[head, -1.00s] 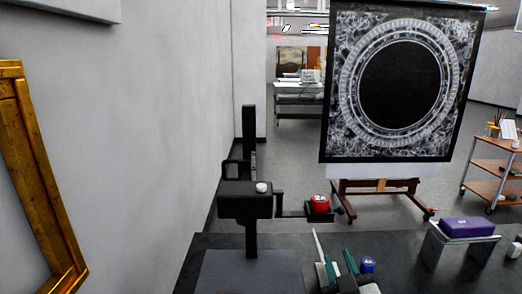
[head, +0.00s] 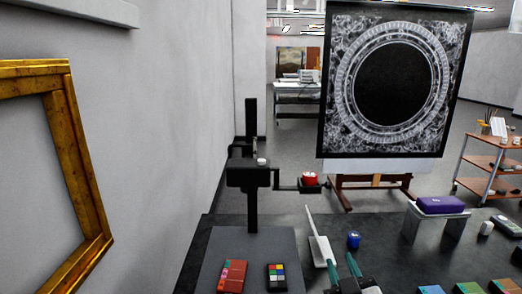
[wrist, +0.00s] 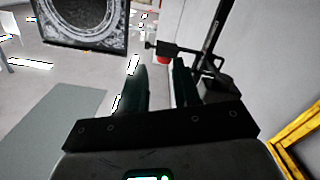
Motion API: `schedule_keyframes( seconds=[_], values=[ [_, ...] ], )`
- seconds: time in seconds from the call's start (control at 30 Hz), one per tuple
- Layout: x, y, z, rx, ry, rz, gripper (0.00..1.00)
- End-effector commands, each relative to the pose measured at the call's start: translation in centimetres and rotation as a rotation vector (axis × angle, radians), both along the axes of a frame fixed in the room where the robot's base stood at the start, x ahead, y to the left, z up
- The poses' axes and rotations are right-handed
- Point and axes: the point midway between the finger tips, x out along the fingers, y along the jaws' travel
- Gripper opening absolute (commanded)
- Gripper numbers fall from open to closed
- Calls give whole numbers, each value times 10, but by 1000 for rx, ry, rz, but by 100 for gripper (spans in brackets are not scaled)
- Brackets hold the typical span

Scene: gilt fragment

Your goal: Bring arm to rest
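My gripper (head: 342,272) is at the bottom of the head view, right of centre, over the dark table. Its two dark green fingers stand apart with nothing visible between them. In the wrist view the gripper (wrist: 158,85) also shows its fingers spread, with grey floor and wall seen through the gap. The rest of my arm is mostly out of view. I cannot tell the gripper's exact height above the table.
The dark table (head: 300,222) holds a black stand (head: 250,175) bearing a red item (head: 310,180), a blue jar (head: 353,239), a white tool (head: 322,250) and a purple box (head: 440,205) on a riser. A gold frame (head: 80,165) hangs on the left wall. An easel panel (head: 400,80) stands behind.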

Motion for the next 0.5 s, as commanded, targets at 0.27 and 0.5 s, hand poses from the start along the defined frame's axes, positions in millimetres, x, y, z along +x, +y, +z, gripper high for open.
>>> schedule_keyframes(
  seconds=[0.27,0.5],
  values=[
    [-15,-25,-40,19,113,-49,32],
    [-43,-56,-96,48,280,-113,32]
  ],
)
